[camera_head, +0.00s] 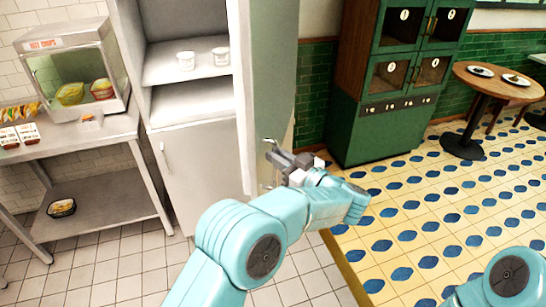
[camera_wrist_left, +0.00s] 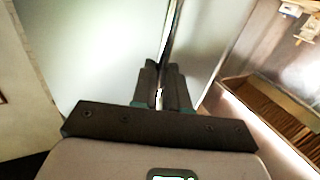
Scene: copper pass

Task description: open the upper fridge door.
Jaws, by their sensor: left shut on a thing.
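The upper fridge door (camera_head: 270,75) stands swung well out to the right of the fridge, in the head view. The open upper compartment (camera_head: 190,103) shows shelves with two white tubs (camera_head: 186,60) (camera_head: 220,54). My left gripper (camera_head: 274,153) is at the door's outer side, shut on the upper door handle (camera_head: 268,141). In the left wrist view the fingers (camera_wrist_left: 161,95) close around the thin handle bar (camera_wrist_left: 171,35), with the pale door panel (camera_wrist_left: 90,50) behind. My right gripper is out of view; only part of my right arm shows at lower right.
The lower fridge door (camera_head: 195,175) is shut, with its own handle (camera_head: 163,155). A steel table (camera_head: 100,135) with a glass warmer (camera_head: 75,70) stands at left. A green cabinet (camera_head: 385,120) stands behind right. A round table (camera_head: 495,85) is farther right. Tiled floor at right is clear.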

